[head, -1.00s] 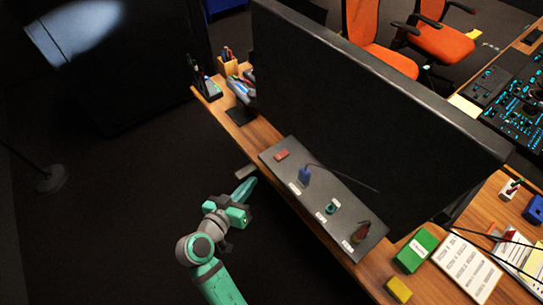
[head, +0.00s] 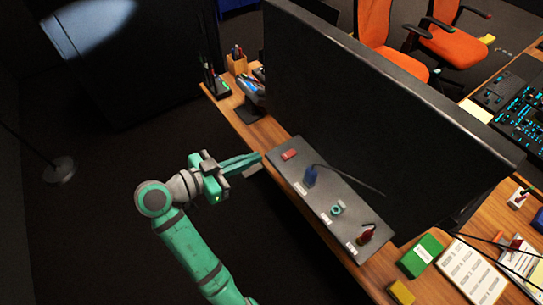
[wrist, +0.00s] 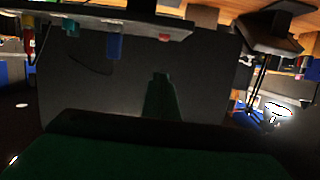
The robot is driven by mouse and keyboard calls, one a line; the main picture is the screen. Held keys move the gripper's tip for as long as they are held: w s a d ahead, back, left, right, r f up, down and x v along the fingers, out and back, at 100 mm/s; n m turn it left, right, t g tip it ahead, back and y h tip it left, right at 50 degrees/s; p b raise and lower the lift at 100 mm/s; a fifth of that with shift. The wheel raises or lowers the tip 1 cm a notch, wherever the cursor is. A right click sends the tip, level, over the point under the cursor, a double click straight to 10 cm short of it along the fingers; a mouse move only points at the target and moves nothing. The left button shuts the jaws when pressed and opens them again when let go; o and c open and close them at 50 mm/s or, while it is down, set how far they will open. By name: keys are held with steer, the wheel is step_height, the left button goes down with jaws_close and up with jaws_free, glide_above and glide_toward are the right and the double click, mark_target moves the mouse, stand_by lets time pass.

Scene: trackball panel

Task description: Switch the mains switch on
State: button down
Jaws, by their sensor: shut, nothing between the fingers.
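The dark grey panel (head: 318,196) lies along the desk edge in front of the big monitor. A small red block (head: 290,154) at its far left end looks like the mains switch; its on or off position is too small to tell. It also shows in the wrist view (wrist: 163,37), which looks upside down. My green gripper (head: 258,159) is shut and empty, pointing right, just left of the panel's far end and apart from the red switch. In the wrist view the closed fingers (wrist: 160,76) point toward the monitor's dark back.
The monitor (head: 390,110) rises close behind. A green box (head: 422,255) lies to the right.

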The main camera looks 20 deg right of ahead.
glide_above(278, 163)
step_height(278, 163, down, 2)
steer(key=shift+s+f, duration=0.1)
steer(key=shift+f, duration=0.05)
step_height(278, 163, down, 3)
steer(key=shift+f, duration=0.1)
steer(key=shift+d+f, duration=0.1)
steer(key=shift+f, duration=0.35)
